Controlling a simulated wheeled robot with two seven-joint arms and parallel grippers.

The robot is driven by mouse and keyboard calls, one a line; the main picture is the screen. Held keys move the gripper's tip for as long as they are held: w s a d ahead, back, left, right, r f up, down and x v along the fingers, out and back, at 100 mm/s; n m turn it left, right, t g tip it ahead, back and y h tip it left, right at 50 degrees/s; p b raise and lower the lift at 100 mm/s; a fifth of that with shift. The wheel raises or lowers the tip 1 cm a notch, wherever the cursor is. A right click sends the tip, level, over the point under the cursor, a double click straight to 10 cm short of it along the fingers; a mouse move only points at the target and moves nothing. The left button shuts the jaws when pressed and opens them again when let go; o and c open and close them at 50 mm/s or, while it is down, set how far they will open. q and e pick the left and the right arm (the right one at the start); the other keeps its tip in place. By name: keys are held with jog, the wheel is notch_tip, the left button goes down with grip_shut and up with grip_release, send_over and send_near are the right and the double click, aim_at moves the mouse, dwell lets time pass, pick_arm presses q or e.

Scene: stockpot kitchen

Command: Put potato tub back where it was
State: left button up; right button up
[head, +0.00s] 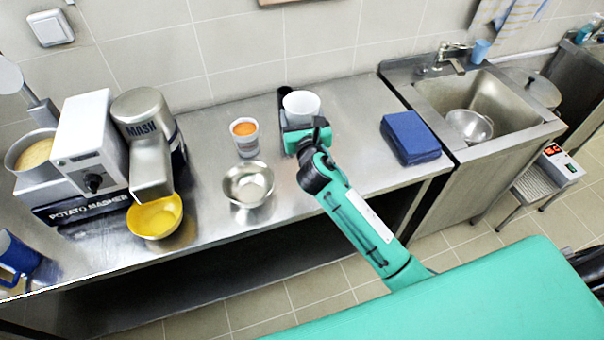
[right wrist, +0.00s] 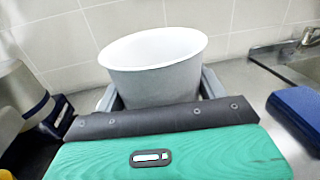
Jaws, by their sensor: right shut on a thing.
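A white tub (head: 301,104), which I take as the potato tub, is upright near the back wall, over the middle of the steel counter. My right gripper (head: 299,120) is shut on it, with the fingers on both sides of its wall. The right wrist view shows the tub (right wrist: 158,72) between the fingers, with a plain white inside wall; its bottom is hidden. I cannot tell whether it touches the counter. My left gripper is not in view.
A tub with orange contents (head: 244,139) and a steel bowl (head: 248,187) stand left of my gripper. Further left are the potato masher (head: 92,150) and a yellow bowl (head: 154,217). A blue folded cloth (head: 410,138) lies right, before the sink (head: 470,95). Counter between gripper and cloth is clear.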

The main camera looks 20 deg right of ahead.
jog(key=shift+f+b, duration=3.1)
jog(key=shift+f, duration=6.55)
jog(key=shift+f, duration=0.1)
jog(key=o, duration=1.3)
